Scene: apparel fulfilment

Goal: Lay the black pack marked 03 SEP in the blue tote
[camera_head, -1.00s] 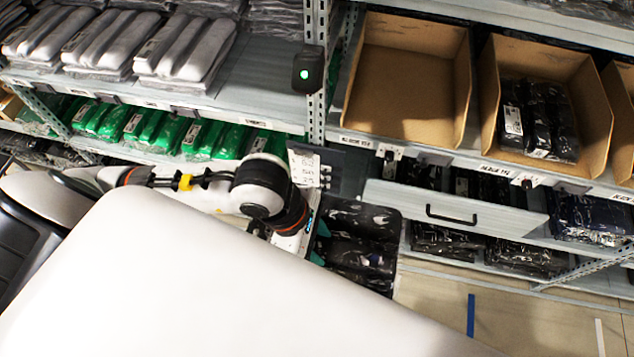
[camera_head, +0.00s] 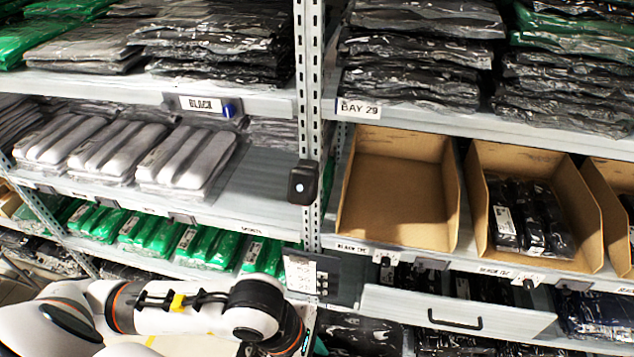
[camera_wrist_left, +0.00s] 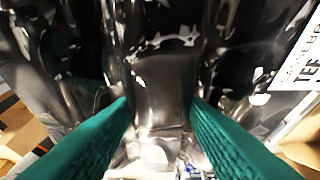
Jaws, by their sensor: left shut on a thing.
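My left gripper (camera_wrist_left: 160,106) has two green ridged fingers pressed into glossy black film in the left wrist view. It is shut on a black pack (camera_wrist_left: 155,75), which fills most of that view. A white label with partly cut-off print shows at its right; I cannot read 03 SEP on it. In the head view my left arm reaches in along the bottom left. A black pack (camera_head: 362,336) shows just right of its wrist at the bottom edge, its lower part cut off. My right gripper is not in view. No blue tote is in view.
An empty cardboard bin (camera_head: 398,190) stands on the shelf beside a bin (camera_head: 585,205) with black packs. Below is a grey drawer front (camera_head: 450,310) with a black handle. A metal upright (camera_head: 309,110) divides the rack. White and green packs fill the left shelves.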

